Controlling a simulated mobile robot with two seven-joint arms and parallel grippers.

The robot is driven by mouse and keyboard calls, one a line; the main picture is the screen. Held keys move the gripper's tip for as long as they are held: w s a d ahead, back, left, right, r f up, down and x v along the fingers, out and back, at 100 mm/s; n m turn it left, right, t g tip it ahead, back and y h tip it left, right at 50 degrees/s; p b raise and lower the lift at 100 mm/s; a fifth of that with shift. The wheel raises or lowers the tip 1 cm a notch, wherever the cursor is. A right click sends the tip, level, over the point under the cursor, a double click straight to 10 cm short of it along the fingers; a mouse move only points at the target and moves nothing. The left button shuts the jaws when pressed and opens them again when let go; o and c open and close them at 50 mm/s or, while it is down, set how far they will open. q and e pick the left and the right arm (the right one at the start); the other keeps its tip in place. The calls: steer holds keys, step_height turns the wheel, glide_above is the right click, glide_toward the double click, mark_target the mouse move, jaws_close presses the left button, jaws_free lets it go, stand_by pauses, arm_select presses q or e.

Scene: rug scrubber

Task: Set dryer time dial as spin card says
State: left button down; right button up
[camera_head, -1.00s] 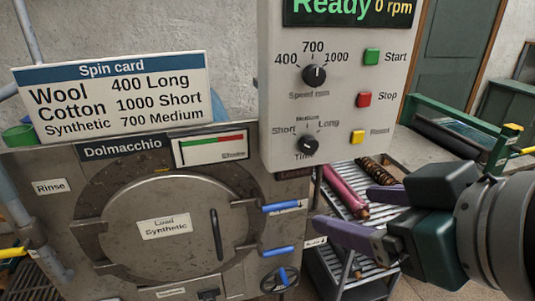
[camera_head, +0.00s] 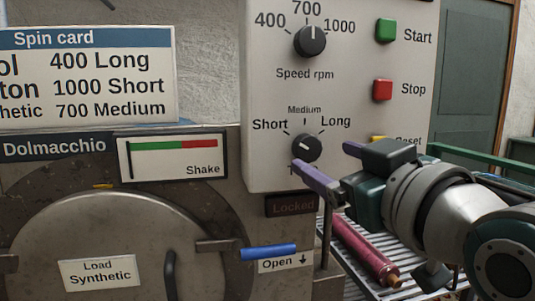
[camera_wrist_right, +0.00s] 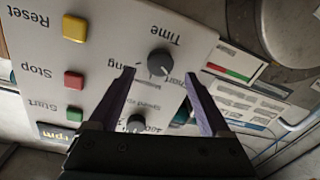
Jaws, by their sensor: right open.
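The time dial (camera_head: 307,148), a black knob, is low on the grey control panel (camera_head: 268,105), with Short, Medium and Long around it. The spin card (camera_head: 85,75) at the left shows 400 Long, 1000 Short and Synthetic 700 Medium. The load label (camera_head: 97,271) on the drum door reads Load Synthetic. My right gripper (camera_head: 324,157) is open, its purple fingers near the dial's lower right. In the right wrist view the dial (camera_wrist_right: 160,62) appears between and beyond the fingertips; contact is not clear. My left gripper is out of view.
The speed dial (camera_head: 310,41) above points up at 700. Green Start (camera_head: 386,30), red Stop (camera_head: 382,90) and the partly hidden yellow Reset button (camera_head: 379,139) line the panel's right side. A rolled pink rug (camera_head: 362,250) lies on a rack below. A blue handle (camera_head: 269,251) sticks out beside the door.

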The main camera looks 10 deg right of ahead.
mark_target(311, 151)
steer(key=w, duration=0.5)
steer(key=shift+w+a, duration=0.1)
steer(key=shift+a, duration=0.15)
jaws_close()
stand_by(0.4)
